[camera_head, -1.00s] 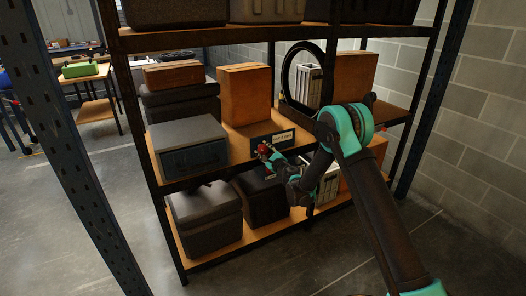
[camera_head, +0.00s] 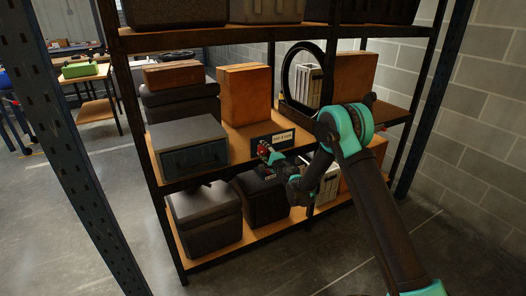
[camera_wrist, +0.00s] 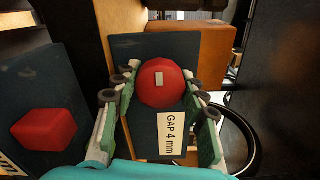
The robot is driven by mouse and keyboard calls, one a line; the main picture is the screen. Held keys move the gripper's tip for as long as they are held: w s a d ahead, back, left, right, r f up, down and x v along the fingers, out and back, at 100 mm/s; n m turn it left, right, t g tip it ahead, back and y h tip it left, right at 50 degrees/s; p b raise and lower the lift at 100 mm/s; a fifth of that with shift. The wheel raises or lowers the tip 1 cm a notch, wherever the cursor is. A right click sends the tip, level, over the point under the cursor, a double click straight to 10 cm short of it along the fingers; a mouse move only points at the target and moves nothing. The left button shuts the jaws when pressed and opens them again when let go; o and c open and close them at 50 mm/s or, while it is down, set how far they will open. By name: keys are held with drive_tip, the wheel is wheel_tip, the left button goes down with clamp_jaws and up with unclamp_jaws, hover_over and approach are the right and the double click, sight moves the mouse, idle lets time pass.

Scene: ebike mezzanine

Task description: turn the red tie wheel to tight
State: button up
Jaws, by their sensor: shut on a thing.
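The red tie wheel (camera_wrist: 158,92) is a round red knob with a small pale mark on its face. It stands in front of a dark panel (camera_wrist: 150,45) with a white label (camera_wrist: 172,135) reading "GAP 4 mm". My gripper (camera_wrist: 161,84) has a finger on each side of the wheel and is shut on it. The pale mark points roughly up in the wrist view. In the head view my gripper (camera_head: 269,156) is at the dark panel's left end on the middle shelf, and only a little red of the wheel (camera_head: 263,148) shows.
A red block (camera_wrist: 44,129) sits on another dark panel at left in the wrist view. A grey box (camera_head: 187,135), a cardboard box (camera_head: 243,92) and a black ring (camera_head: 287,75) share the middle shelf. A rack upright (camera_head: 133,120) stands left; floor is clear at front.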

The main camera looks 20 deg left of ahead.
sight(265, 151)
idle(0.3)
drive_tip(key=o, duration=1.2)
drive_tip(key=v, duration=0.7)
drive_tip(key=shift+s+d, duration=0.15)
